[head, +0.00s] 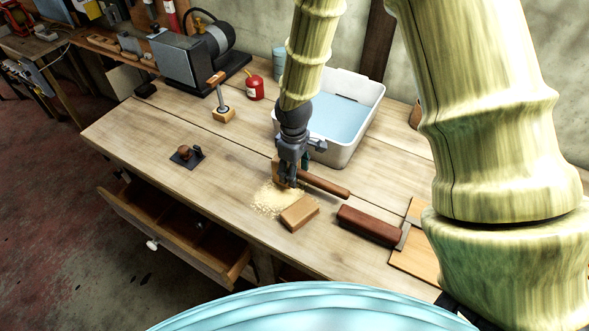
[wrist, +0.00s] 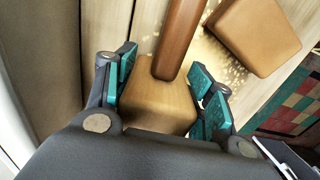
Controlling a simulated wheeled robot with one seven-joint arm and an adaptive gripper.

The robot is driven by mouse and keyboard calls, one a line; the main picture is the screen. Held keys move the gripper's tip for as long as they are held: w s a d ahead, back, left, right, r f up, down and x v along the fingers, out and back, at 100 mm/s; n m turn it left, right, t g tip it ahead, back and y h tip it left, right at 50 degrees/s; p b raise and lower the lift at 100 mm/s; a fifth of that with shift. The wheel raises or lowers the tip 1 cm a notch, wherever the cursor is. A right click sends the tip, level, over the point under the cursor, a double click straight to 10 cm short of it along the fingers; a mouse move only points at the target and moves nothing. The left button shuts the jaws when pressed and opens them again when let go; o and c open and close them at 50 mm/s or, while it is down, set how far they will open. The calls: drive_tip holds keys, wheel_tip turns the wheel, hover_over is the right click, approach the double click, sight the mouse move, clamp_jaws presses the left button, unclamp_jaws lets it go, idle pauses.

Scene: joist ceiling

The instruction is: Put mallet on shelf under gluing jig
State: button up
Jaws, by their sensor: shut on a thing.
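The mallet has a pale wooden head and a brown handle (head: 325,184). In the head view it is over the workbench (head: 225,160), beside a patch of sawdust, its handle pointing right. In the wrist view, the mallet head (wrist: 160,104) sits between my teal finger pads and the handle runs upward. My gripper (head: 287,178) points down and is shut on the mallet head; it also shows in the wrist view (wrist: 165,95). I cannot tell whether the mallet touches the bench. I cannot make out the gluing jig or the shelf under it.
A tan block (head: 299,213) lies close by on the sawdust (head: 263,203). A brown-handled tool (head: 368,225) lies to the right. Behind stands a water-filled tub (head: 374,97). A small plane (head: 186,155) lies left. An open drawer (head: 165,240) juts from the bench front.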

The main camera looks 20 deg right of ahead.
drive_tip(key=o, duration=1.3)
drive_tip(key=shift+f, duration=0.1)
